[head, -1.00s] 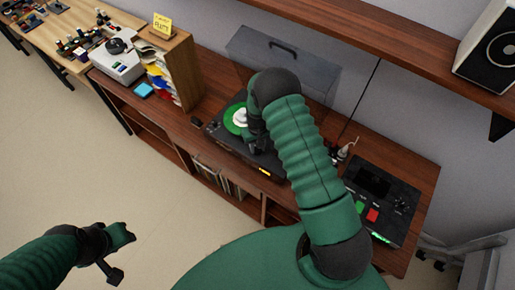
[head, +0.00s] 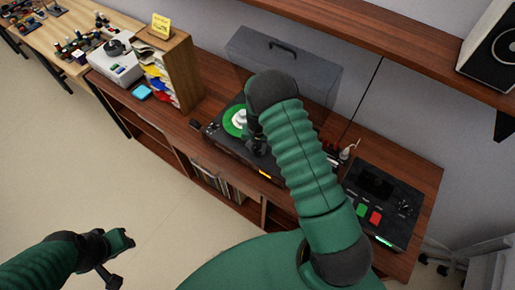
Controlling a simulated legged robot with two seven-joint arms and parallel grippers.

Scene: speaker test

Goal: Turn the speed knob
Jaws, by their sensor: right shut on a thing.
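The turntable (head: 222,137) is a dark deck with a green record (head: 234,121) on it. It stands on the brown cabinet in the middle of the head view. My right gripper (head: 257,147) points down onto the deck at the right of the record. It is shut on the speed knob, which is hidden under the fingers. My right forearm covers the right part of the deck. My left gripper (head: 112,262) hangs empty over the floor at the lower left, away from the cabinet.
A dark control box (head: 383,192) with green and red buttons stands at the right on the cabinet (head: 424,185). A clear lid (head: 300,68) stands up behind the deck. A wooden sorter (head: 181,80) with papers is at the left. A shelf (head: 400,45) with a speaker overhangs the right.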

